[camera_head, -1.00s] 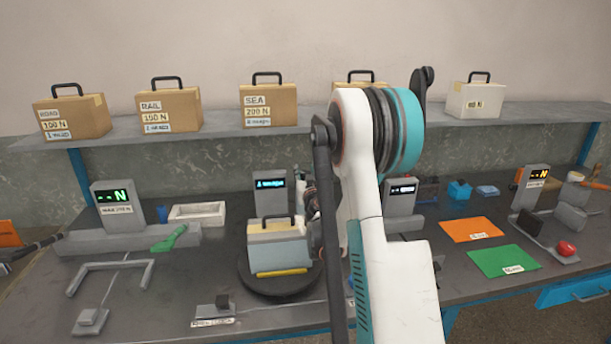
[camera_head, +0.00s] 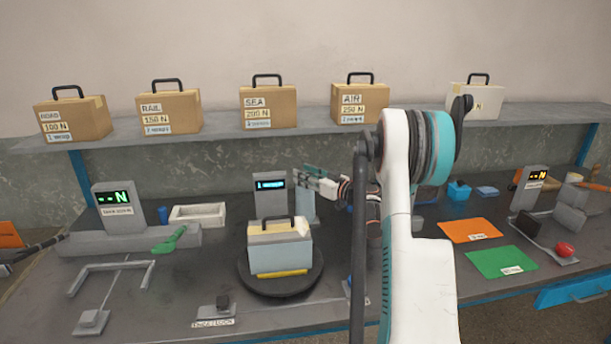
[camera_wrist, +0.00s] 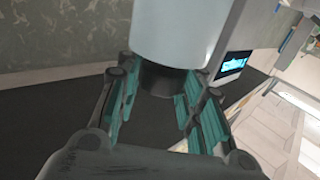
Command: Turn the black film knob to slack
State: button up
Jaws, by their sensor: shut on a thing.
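The black film knob (camera_wrist: 160,80) shows in the wrist view as a short dark cylinder at the end of the pale film roll (camera_wrist: 172,32). My gripper (camera_wrist: 160,102) has its teal-padded fingers on either side of the knob and is shut on it. In the head view my gripper (camera_head: 303,172) reaches in from the right at the top of the pale film roll (camera_head: 304,207); the knob is hidden there. The knob's setting and any marking on it cannot be read.
A case with a pale-blue lower part (camera_head: 280,255) stands on the black turntable (camera_head: 258,284), close left of the roll. A lit display post (camera_head: 270,196) stands behind it. Boxes line the shelf (camera_head: 222,132). Orange (camera_head: 470,230) and green (camera_head: 503,261) mats lie right.

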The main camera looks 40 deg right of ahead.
jog(key=shift+f+n+g+y+p, duration=0.15)
jog(key=shift+n+g+y, duration=0.35)
jog(key=shift+n+y, duration=0.75)
jog(key=shift+n+g+y+p, duration=0.15)
jog(key=shift+n+g+y, duration=0.5)
jog(key=shift+y, duration=1.1)
jog(key=shift+n, duration=0.3)
jog(key=o, duration=1.1)
jog(key=shift+d, duration=0.1)
jog(key=v, duration=1.2)
jog(key=shift+d+f, duration=0.1)
